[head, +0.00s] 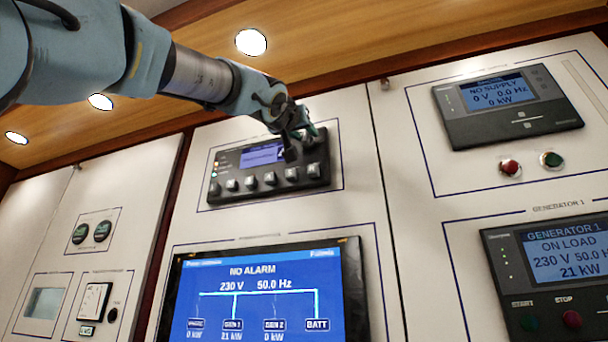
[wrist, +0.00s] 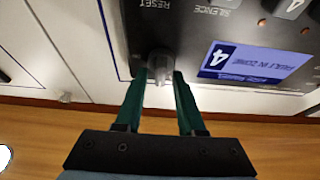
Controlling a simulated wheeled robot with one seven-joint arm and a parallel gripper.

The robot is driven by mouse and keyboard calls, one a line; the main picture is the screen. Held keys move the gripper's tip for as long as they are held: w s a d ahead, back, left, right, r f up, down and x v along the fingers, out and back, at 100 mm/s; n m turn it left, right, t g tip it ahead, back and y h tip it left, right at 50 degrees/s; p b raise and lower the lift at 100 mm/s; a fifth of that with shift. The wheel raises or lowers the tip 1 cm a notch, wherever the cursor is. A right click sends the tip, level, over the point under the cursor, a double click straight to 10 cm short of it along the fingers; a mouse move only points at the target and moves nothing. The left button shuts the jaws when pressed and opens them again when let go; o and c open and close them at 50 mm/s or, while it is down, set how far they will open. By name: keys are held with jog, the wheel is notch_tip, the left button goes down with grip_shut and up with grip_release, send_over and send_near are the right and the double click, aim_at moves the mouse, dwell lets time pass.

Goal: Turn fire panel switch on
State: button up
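The fire panel (head: 222,190) is a dark unit with a small blue screen and a row of grey buttons, on the upper wall in the head view. My gripper (head: 298,145) is at its upper right part and covers some of it. In the wrist view the panel (wrist: 205,30) appears upside down, with a "FAULT IN ZONE" screen and RESET and SILENCE labels. A grey switch knob (wrist: 160,62) stands out near the panel's edge. My gripper (wrist: 160,78) is open, with its green fingers on either side of the knob. Whether they touch it is unclear.
A large "NO ALARM" screen (head: 262,300) is below the panel. To the right are a "NO SUPPLY" controller (head: 530,125), red and green buttons (head: 510,168) and a Generator 1 controller (head: 545,295). The wooden ceiling (head: 350,40) is close above my arm.

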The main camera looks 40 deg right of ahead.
grip_shut()
